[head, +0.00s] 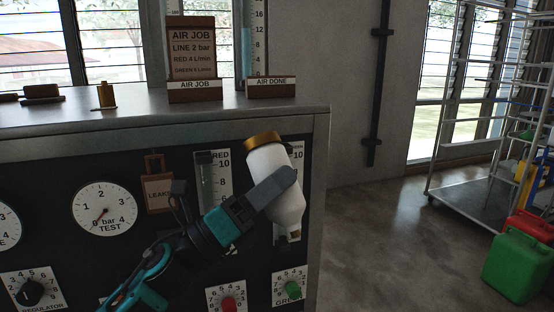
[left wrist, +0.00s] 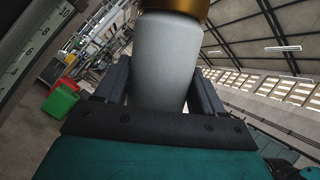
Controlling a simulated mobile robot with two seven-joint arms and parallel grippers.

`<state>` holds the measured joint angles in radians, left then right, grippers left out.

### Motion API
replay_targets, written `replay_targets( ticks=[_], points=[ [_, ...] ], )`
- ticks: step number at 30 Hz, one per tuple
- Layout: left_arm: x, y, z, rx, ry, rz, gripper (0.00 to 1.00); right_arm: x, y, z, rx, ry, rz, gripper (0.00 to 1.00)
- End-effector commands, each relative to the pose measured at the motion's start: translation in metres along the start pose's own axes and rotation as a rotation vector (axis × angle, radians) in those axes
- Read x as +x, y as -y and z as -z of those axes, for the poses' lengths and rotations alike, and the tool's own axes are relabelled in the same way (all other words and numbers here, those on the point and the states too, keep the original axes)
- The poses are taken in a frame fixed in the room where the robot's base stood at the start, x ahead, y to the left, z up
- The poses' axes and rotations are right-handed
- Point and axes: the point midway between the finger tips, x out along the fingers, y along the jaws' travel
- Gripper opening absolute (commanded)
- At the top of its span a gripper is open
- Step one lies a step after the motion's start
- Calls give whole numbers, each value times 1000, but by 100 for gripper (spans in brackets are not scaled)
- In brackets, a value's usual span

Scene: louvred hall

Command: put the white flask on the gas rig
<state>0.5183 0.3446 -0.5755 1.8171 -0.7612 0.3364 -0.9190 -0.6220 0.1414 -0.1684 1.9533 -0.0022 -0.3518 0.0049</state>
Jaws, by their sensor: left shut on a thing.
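The white flask (head: 271,171) has a gold-brown cap and is tilted, its cap toward the upper left. My left gripper (head: 285,187) is shut on the flask's body and holds it in front of the gas rig's right part. The flask (left wrist: 165,60) also shows between the two fingers of my left gripper (left wrist: 165,95) in the left wrist view. The gas rig (head: 130,131) is a cabinet with a dark front panel of gauges, knobs and flow tubes, and a grey top. The flask hides part of the green flow tube. My right gripper is not in view.
On the rig's top stand an AIR JOB sign (head: 193,60), an AIR DONE block (head: 271,88), a small brass piece (head: 106,95) and a brown block (head: 42,94). The top's front right is bare. A wire rack (head: 480,200) and a green can (head: 517,265) stand on the floor at right.

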Motion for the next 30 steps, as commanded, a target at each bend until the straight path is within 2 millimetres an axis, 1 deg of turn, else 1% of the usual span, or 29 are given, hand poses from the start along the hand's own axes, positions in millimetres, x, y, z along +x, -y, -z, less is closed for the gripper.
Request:
replay_targets(
  ticks=[4, 8, 11, 18, 24, 27, 30],
  points=[
    [-4, -2, 0, -31, 16, -12, 0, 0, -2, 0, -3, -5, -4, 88],
    [-25, 1, -3, -1, 57, -64, 0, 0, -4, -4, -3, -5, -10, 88],
    [-50, 2, -9, 44, 110, -130, 0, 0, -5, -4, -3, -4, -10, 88],
    [-119, 0, -24, 166, 255, -304, 0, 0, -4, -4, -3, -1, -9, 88],
    [-172, 0, -31, 257, 361, -432, 0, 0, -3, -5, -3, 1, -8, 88],
    [-193, 2, -34, 295, 402, -480, 0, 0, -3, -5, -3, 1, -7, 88],
    [-206, 3, -35, 320, 425, -510, 0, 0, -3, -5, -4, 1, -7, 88]
  ],
)
